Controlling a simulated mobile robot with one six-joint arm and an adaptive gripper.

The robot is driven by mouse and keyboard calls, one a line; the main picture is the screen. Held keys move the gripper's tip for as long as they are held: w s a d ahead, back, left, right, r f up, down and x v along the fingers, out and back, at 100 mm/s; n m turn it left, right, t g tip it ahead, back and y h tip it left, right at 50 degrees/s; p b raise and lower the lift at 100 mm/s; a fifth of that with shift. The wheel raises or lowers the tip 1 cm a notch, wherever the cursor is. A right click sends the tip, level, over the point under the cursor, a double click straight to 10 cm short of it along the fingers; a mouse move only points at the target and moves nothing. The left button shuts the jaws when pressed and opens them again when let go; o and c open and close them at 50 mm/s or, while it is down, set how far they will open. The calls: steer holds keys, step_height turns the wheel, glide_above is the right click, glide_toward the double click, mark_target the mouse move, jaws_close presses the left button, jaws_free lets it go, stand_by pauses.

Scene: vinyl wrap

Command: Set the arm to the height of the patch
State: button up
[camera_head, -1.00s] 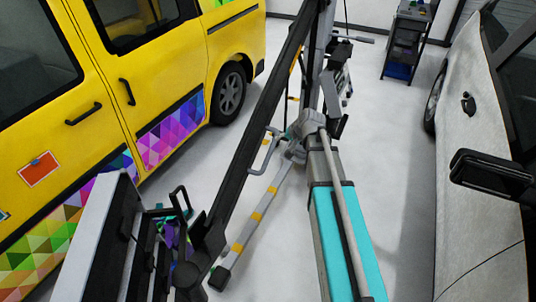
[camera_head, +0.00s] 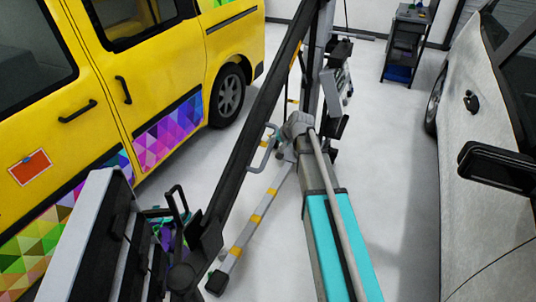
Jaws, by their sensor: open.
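The patch (camera_head: 30,167) is a small orange-red square with a pale border on the yellow van's (camera_head: 160,85) door, at the left of the head view. It lies flat on the door, below the window and left of a black door handle. A teal and grey beam of my own body runs up from the bottom centre to a grey joint. I cannot make out my gripper among the dark parts in the lower middle, so its place relative to the patch does not show.
Colourful triangle-pattern wrap (camera_head: 168,132) covers the van's lower side. A pale car (camera_head: 490,150) with a black mirror (camera_head: 497,168) stands at the right. A dark shelf cart (camera_head: 405,45) is at the back. Pale floor (camera_head: 390,150) lies open between the vehicles.

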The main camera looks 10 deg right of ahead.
mark_target(271, 148)
steer(key=shift+b+x, duration=2.4)
steer(key=shift+x, duration=0.95)
jaws_close()
